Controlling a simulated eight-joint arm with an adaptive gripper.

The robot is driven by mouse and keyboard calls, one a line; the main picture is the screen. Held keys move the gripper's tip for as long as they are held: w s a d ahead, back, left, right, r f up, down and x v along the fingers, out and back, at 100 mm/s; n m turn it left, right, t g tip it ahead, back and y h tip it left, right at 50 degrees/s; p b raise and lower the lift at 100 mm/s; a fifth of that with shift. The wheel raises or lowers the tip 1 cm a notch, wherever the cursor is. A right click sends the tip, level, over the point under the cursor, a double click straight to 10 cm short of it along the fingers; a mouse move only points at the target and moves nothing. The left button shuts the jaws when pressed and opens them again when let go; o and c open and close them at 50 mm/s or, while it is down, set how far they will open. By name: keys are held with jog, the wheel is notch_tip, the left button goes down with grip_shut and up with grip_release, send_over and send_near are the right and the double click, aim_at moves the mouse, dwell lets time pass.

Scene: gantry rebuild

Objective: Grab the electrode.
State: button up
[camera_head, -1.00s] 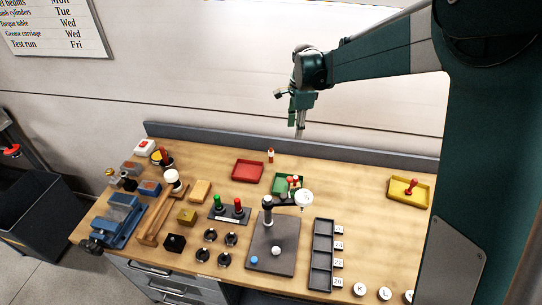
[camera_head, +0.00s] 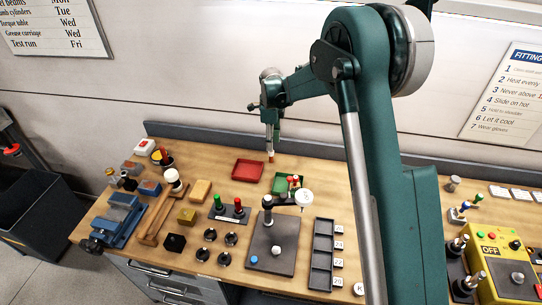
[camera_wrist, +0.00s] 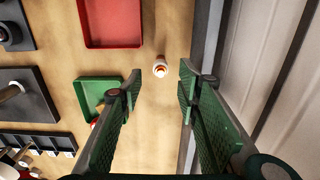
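A small upright orange-and-white piece, which looks like the electrode (camera_head: 271,158), stands alone on the bench near the back ledge. In the wrist view the electrode (camera_wrist: 160,69) shows from above, centred beyond and between my fingertips, apart from both. My gripper (camera_head: 270,146) points down just above it; its lower part overlaps the view of the piece. In the wrist view my gripper (camera_wrist: 160,85) is open, with two green fingers wide apart and nothing between them. I cannot tell the exact height gap.
A red tray (camera_head: 261,171) and a green tray (camera_head: 278,184) holding small pieces lie close by. A grey back ledge (camera_head: 215,136) runs behind. A yellow control box (camera_head: 512,290) is at right.

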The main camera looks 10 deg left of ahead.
aim_at(271, 153)
dwell(0.3)
jog(key=shift+f, duration=1.3)
jog(key=shift+f+p, duration=0.4)
jog(key=shift+f, duration=2.25)
grip_shut()
